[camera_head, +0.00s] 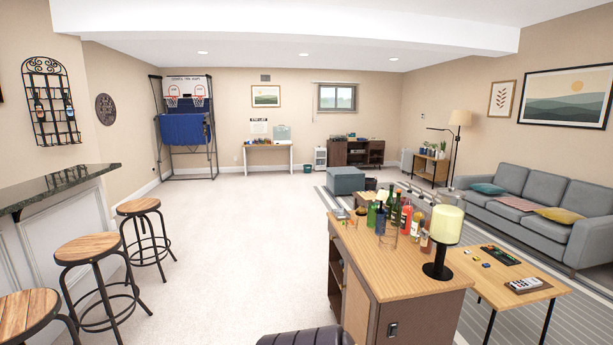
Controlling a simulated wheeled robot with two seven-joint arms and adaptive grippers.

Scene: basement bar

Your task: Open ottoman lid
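A blue-grey, box-shaped ottoman (345,181) stands on the floor across the room, right of the middle of the picture. Its top looks flat and level, so the lid appears closed. It is far from me, beyond the wooden cabinet with bottles. Neither of my grippers shows in the head view.
Bar stools (92,250) line the counter (60,185) at left. A coffee table (500,285) and grey sofa (540,205) are at right. The pale floor (230,235) is clear.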

